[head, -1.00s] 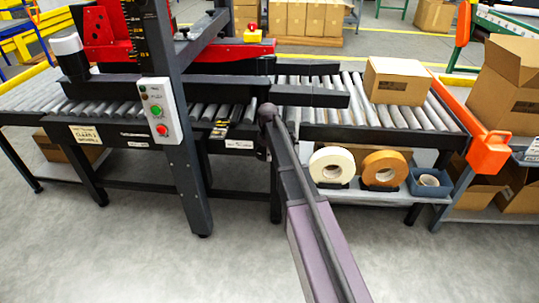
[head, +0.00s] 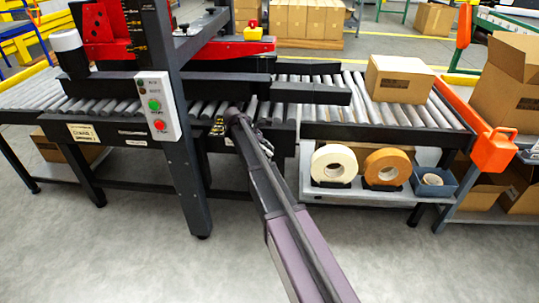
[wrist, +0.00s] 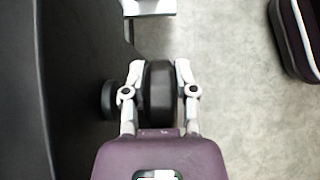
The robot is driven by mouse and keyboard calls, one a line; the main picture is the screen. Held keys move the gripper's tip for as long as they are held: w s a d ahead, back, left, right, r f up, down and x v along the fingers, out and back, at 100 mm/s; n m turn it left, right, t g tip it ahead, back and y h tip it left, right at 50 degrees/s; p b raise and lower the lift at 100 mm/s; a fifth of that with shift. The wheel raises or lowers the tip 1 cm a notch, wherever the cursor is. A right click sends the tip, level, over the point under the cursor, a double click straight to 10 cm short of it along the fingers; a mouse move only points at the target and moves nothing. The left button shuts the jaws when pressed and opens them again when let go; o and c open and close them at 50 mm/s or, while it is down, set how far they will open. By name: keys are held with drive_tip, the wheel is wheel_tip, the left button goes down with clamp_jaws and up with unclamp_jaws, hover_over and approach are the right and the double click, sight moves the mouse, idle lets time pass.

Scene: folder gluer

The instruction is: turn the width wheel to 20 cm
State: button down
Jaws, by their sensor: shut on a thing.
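The width wheel (wrist: 159,90) is a thick black wheel, seen edge-on in the wrist view. My gripper (wrist: 159,72) has one pale finger on each side of it and is shut on its rim. A smaller dark round part (wrist: 108,99) sits just left of the wheel, by the machine's dark side. In the head view my arm reaches the front rail below the crossbars and hides the wheel and fingers. A small dark scale with yellow marks (head: 218,127) shows beside the arm's end. Its numbers are too small to read.
The control box (head: 157,109) with green and red buttons hangs on the upright left of my arm. A carton (head: 398,79) lies on the rollers at the right. White (head: 332,160) and orange-brown (head: 387,163) tape rolls stand on the shelf below. The floor in front is clear.

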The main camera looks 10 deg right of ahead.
drive_tip(key=shift+a+r+g+h+b, duration=0.1)
drive_tip(key=shift+g+h+b, duration=0.2)
drive_tip(key=shift+h+b, duration=0.45)
drive_tip(key=shift+c, duration=2)
unclamp_jaws()
drive_tip(key=shift+r+p, duration=0.1)
drive_tip(key=shift+p, duration=0.55)
